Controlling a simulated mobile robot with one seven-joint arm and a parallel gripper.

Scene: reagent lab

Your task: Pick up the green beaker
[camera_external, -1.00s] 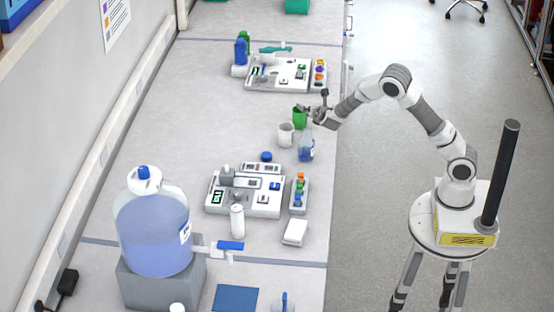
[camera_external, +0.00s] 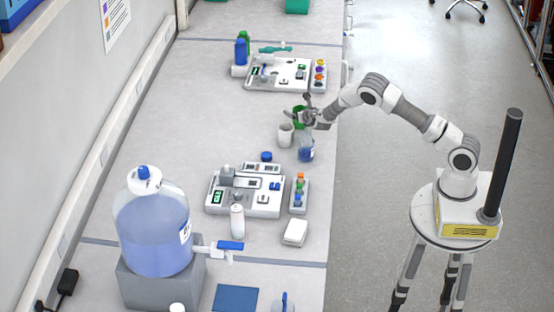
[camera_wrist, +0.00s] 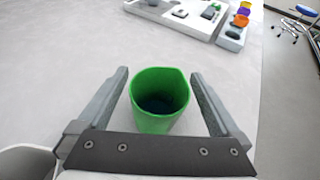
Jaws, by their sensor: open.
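The green beaker (camera_wrist: 158,112) stands upright on the bench, its open mouth facing up and its inside dark. It also shows in the external view (camera_external: 298,112), partly hidden by my gripper (camera_external: 308,117). In the wrist view my gripper (camera_wrist: 160,88) is open, with one finger on each side of the beaker. A gap shows between each finger and the beaker's wall, narrower on the right, so nothing is gripped. The lower front of the beaker is hidden behind the gripper's dark bar.
A white beaker (camera_external: 286,135) stands close by, its rim (camera_wrist: 25,160) beside the left finger. A blue-filled flask (camera_external: 306,152) is just in front. An instrument tray (camera_external: 265,84) with a colored rack (camera_external: 319,76) lies farther back. The bench left of the beakers is clear.

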